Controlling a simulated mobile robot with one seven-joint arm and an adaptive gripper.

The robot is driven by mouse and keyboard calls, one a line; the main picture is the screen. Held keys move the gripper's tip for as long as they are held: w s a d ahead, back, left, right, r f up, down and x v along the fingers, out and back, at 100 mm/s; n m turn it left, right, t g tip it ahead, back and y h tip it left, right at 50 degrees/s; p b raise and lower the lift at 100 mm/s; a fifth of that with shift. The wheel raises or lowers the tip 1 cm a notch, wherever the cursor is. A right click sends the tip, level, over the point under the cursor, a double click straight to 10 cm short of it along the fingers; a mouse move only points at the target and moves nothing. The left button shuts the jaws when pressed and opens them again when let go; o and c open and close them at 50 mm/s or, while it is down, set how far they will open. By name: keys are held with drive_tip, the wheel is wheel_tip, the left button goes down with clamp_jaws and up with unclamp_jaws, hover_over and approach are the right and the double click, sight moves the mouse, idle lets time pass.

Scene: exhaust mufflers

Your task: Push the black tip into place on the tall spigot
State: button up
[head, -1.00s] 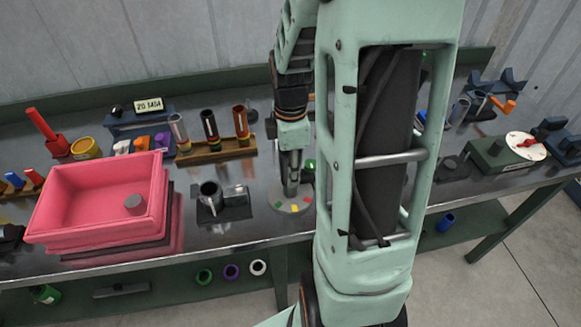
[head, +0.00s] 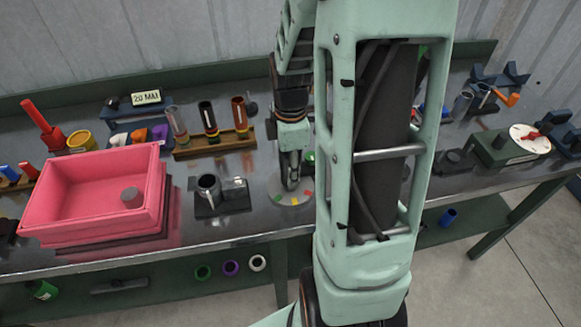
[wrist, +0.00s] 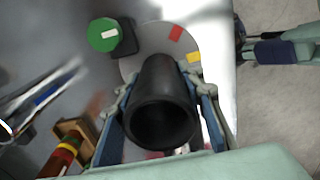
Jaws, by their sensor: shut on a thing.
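The black tip (wrist: 162,105) is a dark hollow tube. In the wrist view it stands between the two fingers of my gripper (wrist: 168,112), which are shut on its sides, and its open end faces the camera. It is over or on a grey disc (wrist: 150,42) with coloured marks. In the head view my gripper (head: 291,172) is low over the same disc (head: 290,199). I cannot make out the tall spigot; the tip and gripper may hide it. Whether the tip touches anything below cannot be told.
A green-topped knob (wrist: 103,35) is close beside the disc. A dark stand with a metal cup (head: 208,188) and a wooden rack (head: 216,147) of banded tubes are to the left. A pink bin (head: 95,222) stands farther left.

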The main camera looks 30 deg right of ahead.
drive_tip(key=shift+f, duration=0.55)
drive_tip(key=o, duration=1.2)
drive_tip(key=shift+c, duration=0.2)
drive_tip(key=shift+r, duration=0.1)
drive_tip(key=shift+r, duration=0.1)
wheel_tip(320, 180, up, 12)
drive_tip(key=shift+f, duration=0.1)
